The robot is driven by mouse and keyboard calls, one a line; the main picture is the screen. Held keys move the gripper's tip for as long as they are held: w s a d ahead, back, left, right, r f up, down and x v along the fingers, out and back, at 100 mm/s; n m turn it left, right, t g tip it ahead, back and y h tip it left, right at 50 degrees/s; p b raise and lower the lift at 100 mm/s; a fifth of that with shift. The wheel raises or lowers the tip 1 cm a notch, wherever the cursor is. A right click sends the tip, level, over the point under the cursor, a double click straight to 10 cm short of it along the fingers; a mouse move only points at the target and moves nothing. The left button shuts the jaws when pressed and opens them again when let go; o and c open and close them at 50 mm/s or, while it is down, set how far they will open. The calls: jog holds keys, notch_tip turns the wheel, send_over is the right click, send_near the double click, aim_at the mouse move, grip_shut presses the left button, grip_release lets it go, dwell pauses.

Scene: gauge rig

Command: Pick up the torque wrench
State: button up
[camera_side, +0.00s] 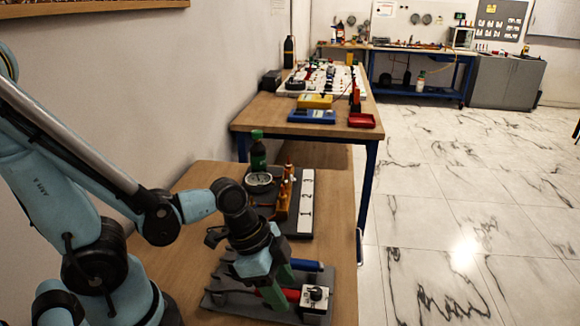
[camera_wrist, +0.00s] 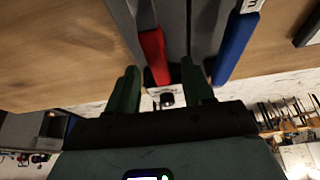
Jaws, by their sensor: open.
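Two long tools lie side by side on a dark grey tray (camera_side: 217,300) on the near table. One has a red handle (camera_side: 275,298) and one a blue handle (camera_side: 308,265). I cannot tell for sure which is the torque wrench. My gripper (camera_side: 274,280) points down over the tray with its green fingers open and apart. In the wrist view, the red handle (camera_wrist: 154,57) lies between the two fingers (camera_wrist: 160,70), and the blue handle (camera_wrist: 234,45) lies to the right, outside them. I cannot tell whether the fingers touch the red handle.
A small box with a dial (camera_side: 315,302) stands at the tray's right end, close to the red handle. Behind the tray are a numbered white strip (camera_side: 306,200), a round gauge (camera_side: 259,181) and a green bottle (camera_side: 258,152). Bare wood (camera_wrist: 60,45) lies left of the tray.

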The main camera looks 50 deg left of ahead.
jog(key=shift+f, duration=0.25)
dwell(0.5)
jog(key=shift+c, duration=0.5)
grip_shut()
